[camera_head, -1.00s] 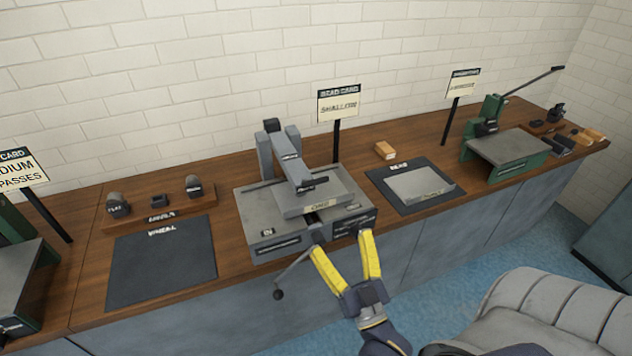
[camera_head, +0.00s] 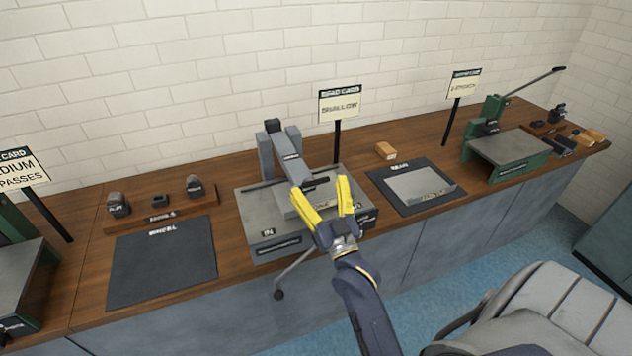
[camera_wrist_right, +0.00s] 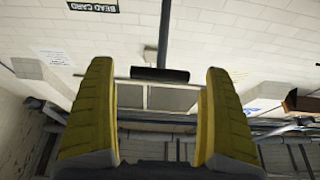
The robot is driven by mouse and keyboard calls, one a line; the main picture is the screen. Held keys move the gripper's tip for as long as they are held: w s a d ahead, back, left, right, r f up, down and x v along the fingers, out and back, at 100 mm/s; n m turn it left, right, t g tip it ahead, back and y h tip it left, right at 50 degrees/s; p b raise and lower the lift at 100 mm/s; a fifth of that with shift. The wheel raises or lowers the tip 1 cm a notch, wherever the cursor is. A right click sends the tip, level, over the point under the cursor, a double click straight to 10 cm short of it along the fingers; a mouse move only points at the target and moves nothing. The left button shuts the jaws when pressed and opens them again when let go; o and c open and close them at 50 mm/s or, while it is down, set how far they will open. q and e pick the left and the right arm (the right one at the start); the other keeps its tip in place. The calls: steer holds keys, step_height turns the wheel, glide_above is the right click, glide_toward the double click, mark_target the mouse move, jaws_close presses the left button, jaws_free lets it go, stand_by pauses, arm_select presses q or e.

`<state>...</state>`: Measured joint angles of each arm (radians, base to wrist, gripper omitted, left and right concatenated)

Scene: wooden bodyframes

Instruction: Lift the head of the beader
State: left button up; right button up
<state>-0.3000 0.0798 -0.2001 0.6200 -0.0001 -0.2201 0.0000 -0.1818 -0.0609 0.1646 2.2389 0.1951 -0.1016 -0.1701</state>
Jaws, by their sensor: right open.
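The beader (camera_head: 257,215) is a grey machine in the middle of the workbench. Its head (camera_head: 292,172) is a grey arm hinged at the back, lying low over the plate, with a dark crossbar handle at its front end. My right gripper (camera_head: 328,198) has yellow fingers, open and empty, in front of the head and over the front of the beader. It hides part of the plate and the beader's front right. In the right wrist view a dark cylindrical bar (camera_wrist_right: 160,75) shows between the spread fingers, farther off. My left gripper is not in view.
A bead card sign (camera_head: 339,104) stands behind the beader. A dark mat with a grey sheet (camera_head: 420,186) lies to its right, and a wooden block (camera_head: 386,150) behind that. A dark mat (camera_head: 162,262) lies left. A green machine (camera_head: 505,148) stands far right.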

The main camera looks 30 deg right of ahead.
steer(key=shift+x, duration=0.9)
steer(key=shift+c, duration=0.5)
